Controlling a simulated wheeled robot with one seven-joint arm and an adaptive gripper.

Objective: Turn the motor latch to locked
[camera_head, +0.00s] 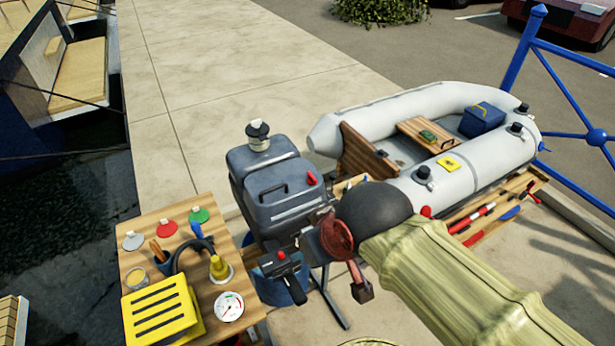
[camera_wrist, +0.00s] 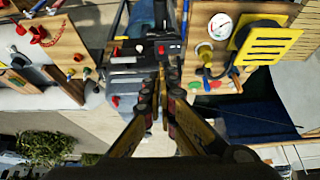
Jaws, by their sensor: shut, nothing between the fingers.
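The grey-blue outboard motor (camera_head: 275,190) stands between the tool table and the dinghy. A red latch lever (camera_head: 311,178) sits on the right side of its cowling. In the wrist view, the cowling (camera_wrist: 125,78) lies ahead of the fingers, and a small red part (camera_wrist: 115,101) that looks like the latch is left of them. My gripper (camera_wrist: 164,72) is shut and empty, its fingertips overlapping the motor in the picture. I cannot tell any contact. In the head view my sleeved arm comes from the lower right, and the fingers cannot be made out clearly.
The black tiller (camera_head: 280,264) with a red button projects toward the front. The wooden table (camera_head: 135,235) at left holds a yellow case (camera_head: 160,312), a gauge (camera_head: 229,306) and several small items. The grey dinghy (camera_head: 470,180) stands right of the motor. Pavement behind is clear.

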